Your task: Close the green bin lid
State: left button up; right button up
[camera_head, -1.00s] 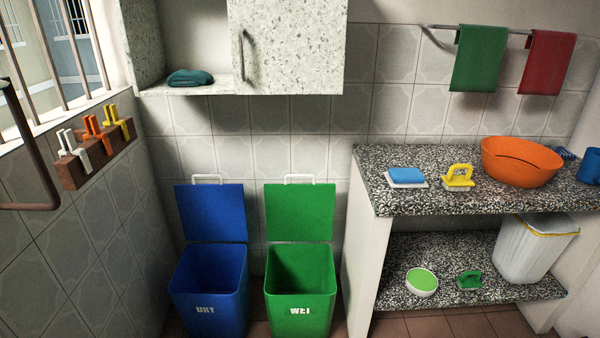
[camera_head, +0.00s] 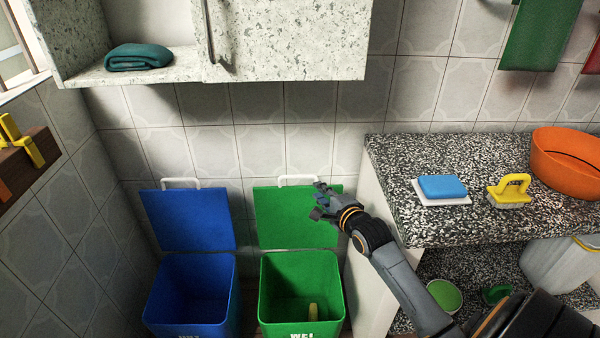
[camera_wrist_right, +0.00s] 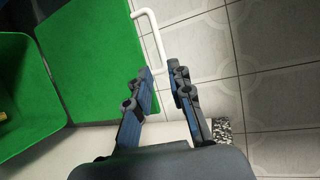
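The green bin (camera_head: 270,305) stands on the floor with its lid (camera_head: 285,225) raised upright behind its opening. A white handle (camera_head: 297,178) sits on the lid's top edge. My right gripper (camera_head: 322,203) is by the lid's upper right part, just below the handle. In the right wrist view, the fingers (camera_wrist_right: 161,72) are apart with nothing clearly held between them, and the lid (camera_wrist_right: 90,60) and handle (camera_wrist_right: 150,35) lie just beyond the tips. Whether they touch the handle I cannot tell. My left gripper is not in view.
A blue bin (camera_head: 190,290) with its lid up stands left of the green bin. A speckled counter (camera_head: 400,170) with a blue sponge (camera_head: 442,187), yellow brush (camera_head: 510,190) and orange basin (camera_head: 570,160) is at right. A wall cabinet (camera_head: 290,40) hangs above.

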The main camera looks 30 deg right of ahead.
aim_at(302, 177)
jog(key=b+x, duration=0.3)
jog(key=x, duration=0.8)
jog(key=shift+w+f, duration=0.1)
jog(key=shift+w, duration=0.05)
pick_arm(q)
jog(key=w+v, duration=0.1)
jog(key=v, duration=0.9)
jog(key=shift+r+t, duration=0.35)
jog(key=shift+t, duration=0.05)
pick_arm(e)
jog(key=shift+w+d+f, duration=0.1)
jog(key=shift+w, duration=0.5)
jog(key=shift+c, duration=0.2)
grip_shut()
